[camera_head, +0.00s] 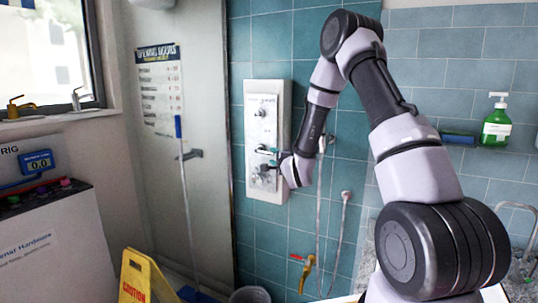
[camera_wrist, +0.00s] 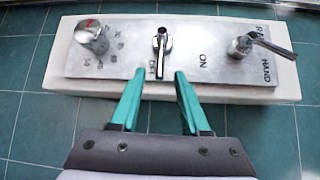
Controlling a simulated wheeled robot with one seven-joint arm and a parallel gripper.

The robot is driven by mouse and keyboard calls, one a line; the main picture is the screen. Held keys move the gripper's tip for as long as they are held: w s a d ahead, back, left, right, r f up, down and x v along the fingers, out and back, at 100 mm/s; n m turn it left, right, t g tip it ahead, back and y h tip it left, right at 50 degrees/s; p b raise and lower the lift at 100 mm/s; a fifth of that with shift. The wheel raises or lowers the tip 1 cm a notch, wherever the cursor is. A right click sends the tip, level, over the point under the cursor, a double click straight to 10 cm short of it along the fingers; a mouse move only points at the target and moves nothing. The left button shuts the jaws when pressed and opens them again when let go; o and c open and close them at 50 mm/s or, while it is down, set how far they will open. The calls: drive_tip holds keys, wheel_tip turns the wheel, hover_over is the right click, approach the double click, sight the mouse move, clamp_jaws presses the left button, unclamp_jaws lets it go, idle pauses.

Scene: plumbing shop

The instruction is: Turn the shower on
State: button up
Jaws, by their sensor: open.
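The shower panel (camera_head: 281,105) is a tall white box with a metal plate on the teal tiled wall. In the wrist view the panel (camera_wrist: 285,88) lies sideways with three controls. The middle lever (camera_wrist: 161,43) points down beside the OFF mark; ON is to its right. A knob with a red mark (camera_wrist: 91,36) is at the left. Another lever (camera_wrist: 262,42) by RAIN and HAND is at the right. My gripper (camera_head: 268,160) is at the panel's front. Its open teal fingers (camera_wrist: 160,78) are on either side of the middle lever's end; contact is unclear.
A hose (camera_head: 343,235) and a yellow tap with a red handle (camera_head: 304,268) are on the wall right of the panel. A yellow caution sign (camera_head: 142,278), a bucket (camera_head: 249,295) and a blue-handled pole (camera_head: 181,165) stand left. A green soap bottle (camera_head: 496,125) is at right.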

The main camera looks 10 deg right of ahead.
sight(270, 153)
drive_tip(key=w, duration=0.4)
drive_tip(key=w+a, duration=0.1)
drive_tip(key=w, duration=0.1)
drive_tip(key=shift+f, duration=0.15)
clamp_jaws()
idle(1.2)
